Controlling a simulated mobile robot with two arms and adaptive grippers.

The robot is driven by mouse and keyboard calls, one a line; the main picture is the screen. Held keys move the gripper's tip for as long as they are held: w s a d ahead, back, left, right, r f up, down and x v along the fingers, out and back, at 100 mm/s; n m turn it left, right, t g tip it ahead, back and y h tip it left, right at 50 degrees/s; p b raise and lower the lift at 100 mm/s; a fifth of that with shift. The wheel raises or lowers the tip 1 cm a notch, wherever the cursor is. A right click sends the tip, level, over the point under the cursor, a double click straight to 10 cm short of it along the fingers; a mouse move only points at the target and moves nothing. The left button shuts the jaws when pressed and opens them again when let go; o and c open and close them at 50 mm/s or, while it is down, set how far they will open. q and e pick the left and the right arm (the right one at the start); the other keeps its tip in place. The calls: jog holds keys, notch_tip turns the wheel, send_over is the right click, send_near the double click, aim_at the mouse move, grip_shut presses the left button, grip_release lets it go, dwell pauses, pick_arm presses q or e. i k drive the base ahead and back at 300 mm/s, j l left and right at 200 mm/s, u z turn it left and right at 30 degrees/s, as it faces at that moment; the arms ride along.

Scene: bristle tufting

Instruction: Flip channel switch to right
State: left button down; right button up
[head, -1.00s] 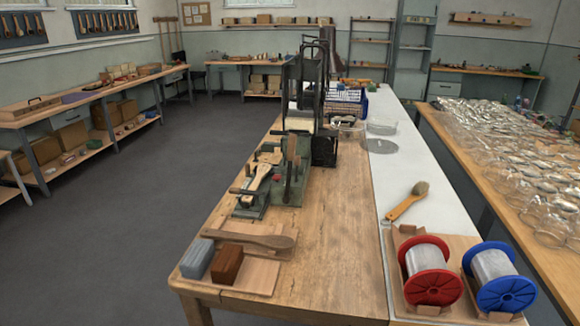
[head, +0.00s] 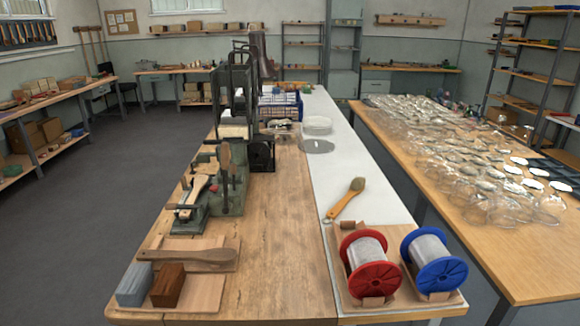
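A dark green tufting machine (head: 222,192) stands on the left part of the wooden table in the head view. A wooden brush body (head: 196,187) lies on its front fixture. A wooden-handled lever (head: 225,157) stands upright on the fixture. I cannot make out which part is the channel switch or how it is set. A tall dark frame (head: 234,90) rises behind the fixture. Neither of my grippers shows in this view.
A red spool (head: 372,274) and a blue spool (head: 435,263) sit on a board at the front right. Grey and brown blocks (head: 168,285) stand front left. The table's middle (head: 280,230) is clear.

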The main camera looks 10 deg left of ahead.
aim_at(233, 169)
jog(key=z, duration=2)
jog(key=k+j, duration=0.25)
jog(key=j, duration=0.25)
jog(key=k+j, duration=0.3)
jog(key=j, duration=0.25)
jog(key=k+j, duration=0.25)
jog(key=j, duration=0.25)
jog(key=k+j, duration=0.25)
jog(key=j, duration=0.3)
jog(key=k+j, duration=0.3)
jog(key=j, duration=0.2)
jog(key=k+j, duration=0.25)
jog(key=j, duration=0.3)
jog(key=k+j, duration=0.25)
jog(key=j, duration=0.25)
jog(key=k+j, duration=0.3)
jog(key=j, duration=0.2)
jog(key=j+z, duration=0.05)
